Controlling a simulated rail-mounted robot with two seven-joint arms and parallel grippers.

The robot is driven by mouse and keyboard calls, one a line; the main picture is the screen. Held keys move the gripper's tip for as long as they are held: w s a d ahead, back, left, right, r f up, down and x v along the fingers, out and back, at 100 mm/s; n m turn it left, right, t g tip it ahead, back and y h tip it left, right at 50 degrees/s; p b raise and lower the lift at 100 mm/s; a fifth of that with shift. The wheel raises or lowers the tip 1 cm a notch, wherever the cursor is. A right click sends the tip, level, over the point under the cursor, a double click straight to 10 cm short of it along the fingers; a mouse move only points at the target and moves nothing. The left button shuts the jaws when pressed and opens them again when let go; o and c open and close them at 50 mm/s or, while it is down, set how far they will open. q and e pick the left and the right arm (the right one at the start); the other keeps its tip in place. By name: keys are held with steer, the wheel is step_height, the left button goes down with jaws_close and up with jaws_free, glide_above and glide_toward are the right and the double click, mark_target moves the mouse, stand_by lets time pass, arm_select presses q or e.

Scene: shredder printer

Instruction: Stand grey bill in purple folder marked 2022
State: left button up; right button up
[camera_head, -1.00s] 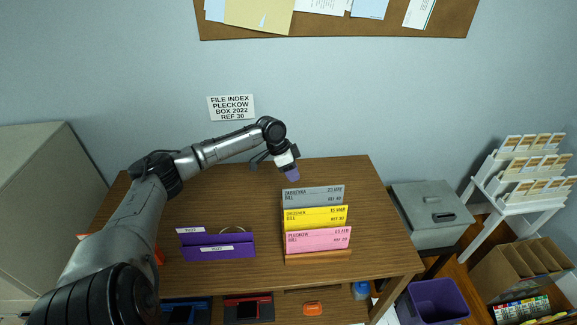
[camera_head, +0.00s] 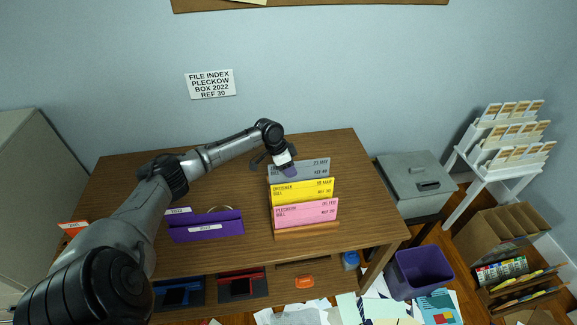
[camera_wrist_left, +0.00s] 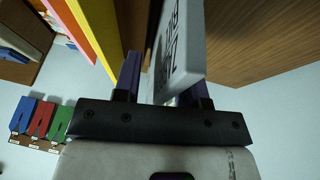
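The grey bill (camera_head: 316,167) stands upright at the back of a wooden rack (camera_head: 306,235), behind a yellow bill (camera_head: 318,190) and a pink bill (camera_head: 306,213). My left gripper (camera_head: 286,170) is at the grey bill's upper left corner and hides part of it. In the left wrist view, its two purple fingers (camera_wrist_left: 163,88) are apart, with the grey bill (camera_wrist_left: 182,50) between them and a gap beside the left finger. The purple folder (camera_head: 206,229) stands on the desk left of the rack; its white year labels are too small to read surely. My right gripper is not in view.
The wooden desk (camera_head: 130,180) is clear behind the folder. An orange labelled item (camera_head: 74,227) is at the left edge. A grey bin (camera_head: 415,180), a white tiered stand (camera_head: 510,150) and a purple bin (camera_head: 420,273) are to the right.

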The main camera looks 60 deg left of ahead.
arm_select(q)
jaws_close()
stand_by(0.3)
steer(key=shift+r, duration=0.2)
steer(key=shift+r+p, duration=0.85)
steer(key=shift+p, duration=0.35)
steer(key=shift+r, duration=0.1)
